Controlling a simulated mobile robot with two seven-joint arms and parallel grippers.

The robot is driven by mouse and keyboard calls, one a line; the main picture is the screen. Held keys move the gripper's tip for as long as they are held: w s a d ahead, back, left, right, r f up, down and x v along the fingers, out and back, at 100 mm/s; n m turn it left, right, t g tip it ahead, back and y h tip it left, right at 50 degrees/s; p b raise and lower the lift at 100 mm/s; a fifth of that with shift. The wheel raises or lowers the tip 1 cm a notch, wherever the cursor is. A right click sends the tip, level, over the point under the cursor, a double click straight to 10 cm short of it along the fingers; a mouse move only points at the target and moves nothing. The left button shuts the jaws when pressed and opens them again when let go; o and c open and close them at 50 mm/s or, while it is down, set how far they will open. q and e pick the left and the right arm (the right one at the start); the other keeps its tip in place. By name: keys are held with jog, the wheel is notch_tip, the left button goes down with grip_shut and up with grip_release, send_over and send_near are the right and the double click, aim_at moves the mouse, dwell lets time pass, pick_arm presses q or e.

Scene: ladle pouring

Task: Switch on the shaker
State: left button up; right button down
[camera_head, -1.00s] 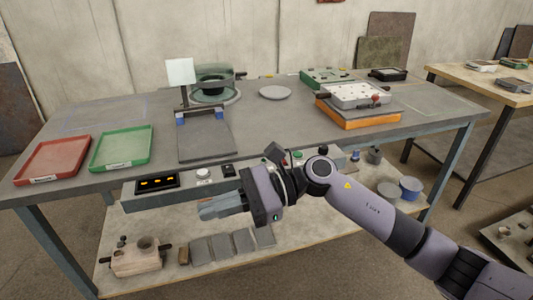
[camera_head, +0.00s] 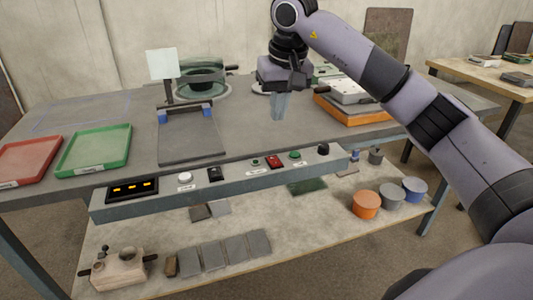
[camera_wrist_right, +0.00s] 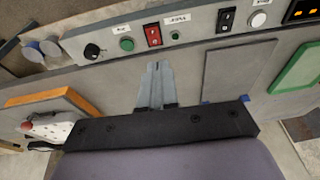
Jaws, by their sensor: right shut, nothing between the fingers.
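A control panel (camera_head: 235,185) runs along the front edge of the workbench. From left to right it carries a display with orange lights (camera_head: 132,189), a white knob (camera_head: 185,178), a black switch (camera_head: 214,174), a small green button (camera_head: 255,162), a red switch (camera_head: 273,161), a green button (camera_head: 295,155) and a black knob (camera_head: 323,149). The red switch also shows in the right wrist view (camera_wrist_right: 153,34); the labels are unreadable. My right gripper (camera_head: 279,117) is shut and empty, pointing down above the bench, behind the panel. My left gripper is out of view.
An orange-based device with a pale top (camera_head: 350,108) stands right of my gripper, partly hidden by my arm. A dark flat plate (camera_head: 190,140), green tray (camera_head: 95,150) and red tray (camera_head: 28,157) lie left. Colored pots (camera_head: 366,204) stand on the lower shelf.

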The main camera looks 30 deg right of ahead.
aim_at(276, 163)
jog(key=shift+d+r, duration=0.35)
jog(key=shift+d, duration=0.15)
jog(key=x, duration=0.4)
jog(key=b+x, duration=0.1)
jog(key=x, duration=0.3)
jog(key=s+x, duration=0.1)
jog(key=x, duration=0.3)
jog(key=shift+w+f+b, duration=0.15)
jog(key=shift+f+b, duration=0.25)
jog(key=shift+f, duration=0.65)
